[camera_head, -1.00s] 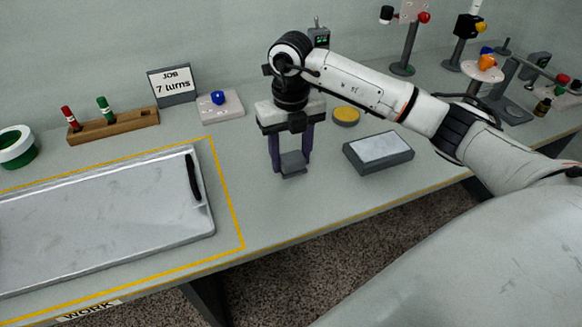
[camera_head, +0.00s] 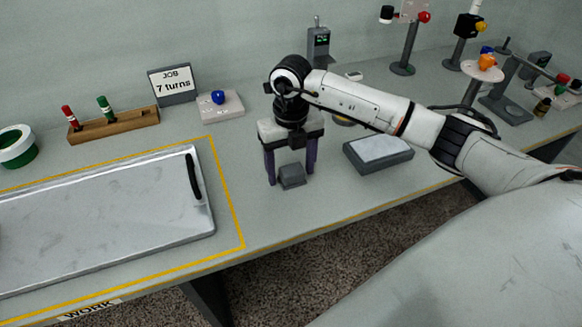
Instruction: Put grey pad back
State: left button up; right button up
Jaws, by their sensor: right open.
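The grey pad (camera_head: 291,177) is a small grey block on the bench, right of the yellow-outlined work area. My right gripper (camera_head: 290,178) is directly above it and pointing down. Its two purple fingers are spread, one on each side of the pad, with a visible gap on both sides. The pad appears to rest on the bench top. Its upper back part is partly hidden by the gripper. My left gripper is not in view.
A dark grey box with a pale top (camera_head: 379,150) stands close on the right. A metal tray (camera_head: 100,222) with a black handle fills the work area at left. A job sign (camera_head: 172,84) and a blue-knobbed block (camera_head: 220,104) stand behind. Bare bench lies in front.

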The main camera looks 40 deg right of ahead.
aim_at(290, 167)
notch_tip(290, 167, up, 12)
jog(key=b, duration=0.1)
jog(key=shift+r, duration=0.2)
jog(key=shift+w+a, duration=0.1)
dwell(0.4)
